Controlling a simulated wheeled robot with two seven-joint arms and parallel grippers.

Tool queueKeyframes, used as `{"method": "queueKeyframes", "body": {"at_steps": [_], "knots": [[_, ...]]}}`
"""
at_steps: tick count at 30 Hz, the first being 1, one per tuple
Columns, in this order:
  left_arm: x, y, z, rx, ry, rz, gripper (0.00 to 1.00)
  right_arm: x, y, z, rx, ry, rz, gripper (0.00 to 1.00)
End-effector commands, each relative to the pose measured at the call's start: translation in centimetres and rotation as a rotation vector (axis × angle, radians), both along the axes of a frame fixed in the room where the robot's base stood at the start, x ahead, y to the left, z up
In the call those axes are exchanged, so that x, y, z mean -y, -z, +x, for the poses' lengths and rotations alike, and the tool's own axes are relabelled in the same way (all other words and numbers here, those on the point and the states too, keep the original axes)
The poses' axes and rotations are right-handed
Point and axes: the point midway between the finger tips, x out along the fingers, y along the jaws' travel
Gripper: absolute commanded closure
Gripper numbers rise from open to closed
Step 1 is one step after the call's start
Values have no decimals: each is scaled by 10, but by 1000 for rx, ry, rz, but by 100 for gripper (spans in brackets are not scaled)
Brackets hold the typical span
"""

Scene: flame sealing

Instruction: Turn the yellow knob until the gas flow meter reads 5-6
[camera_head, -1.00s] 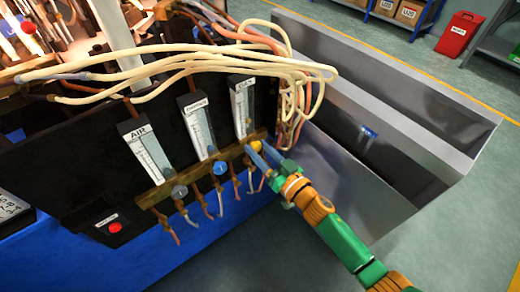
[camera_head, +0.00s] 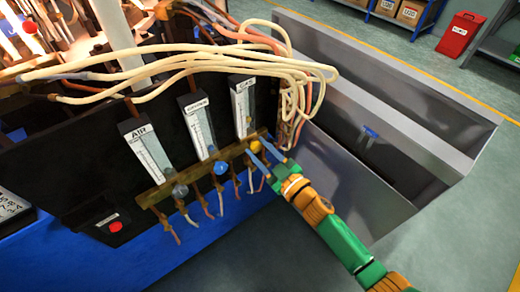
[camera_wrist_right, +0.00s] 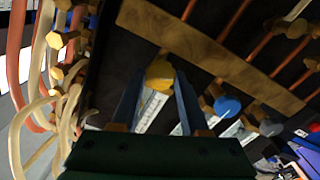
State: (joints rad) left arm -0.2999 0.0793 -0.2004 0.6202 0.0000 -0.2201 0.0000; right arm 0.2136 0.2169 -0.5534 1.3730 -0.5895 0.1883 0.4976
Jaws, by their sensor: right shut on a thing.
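The yellow knob (camera_head: 256,147) sits on the wooden rail below the rightmost flow meter (camera_head: 243,108), whose label appears to read GAS. Its scale is too small to read. My right gripper (camera_head: 261,150) reaches the knob from the lower right, one blue finger on each side, and is shut on it. In the right wrist view the yellow knob (camera_wrist_right: 160,73) shows at the tips of the two fingers (camera_wrist_right: 160,88). My left gripper is not in view.
A blue knob (camera_head: 221,168) and a grey knob (camera_head: 180,191) sit on the same wooden rail (camera_head: 200,172), to the left. Cream hoses (camera_head: 300,75) hang close to the right of the gas meter. A red button (camera_head: 115,227) is at the lower left. A grey metal trough (camera_head: 350,185) lies to the right.

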Motion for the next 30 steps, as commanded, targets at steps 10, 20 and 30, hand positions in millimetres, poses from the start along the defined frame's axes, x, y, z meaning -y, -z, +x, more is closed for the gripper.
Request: {"method": "queueKeyframes", "body": {"at_steps": [10,20,30], "knots": [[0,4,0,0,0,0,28,-1,2,-1,180,0,-251,100],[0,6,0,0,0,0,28,-1,2,-1,304,-2,-422,100],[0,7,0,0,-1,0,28,-1,3,-1,358,-1,-497,100]]}}
